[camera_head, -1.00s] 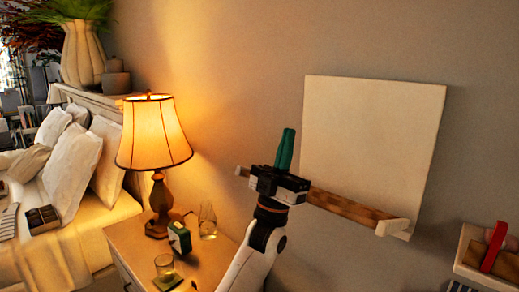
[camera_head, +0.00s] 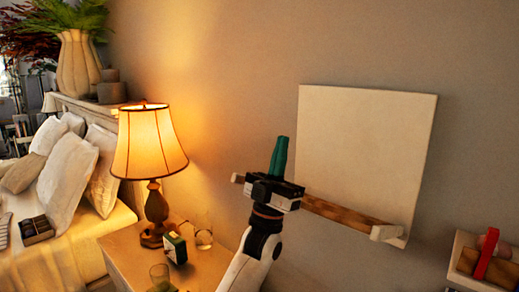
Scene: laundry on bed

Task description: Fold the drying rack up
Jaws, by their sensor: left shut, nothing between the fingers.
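What looks like the drying rack is a flat white panel (camera_head: 366,150) upright against the wall, right of centre. A wooden bar (camera_head: 345,215) with white end brackets runs along its lower part, sloping down to the right. My left gripper (camera_head: 279,157) has green fingers pointing up and together, with nothing between them. It stands just left of the panel, in front of the bar's left part, and hides some of the bar. I cannot tell whether it touches the bar. My right gripper is out of view.
A bed with pillows (camera_head: 68,182) is farther left. A small shelf with a red item (camera_head: 487,254) is at lower right.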

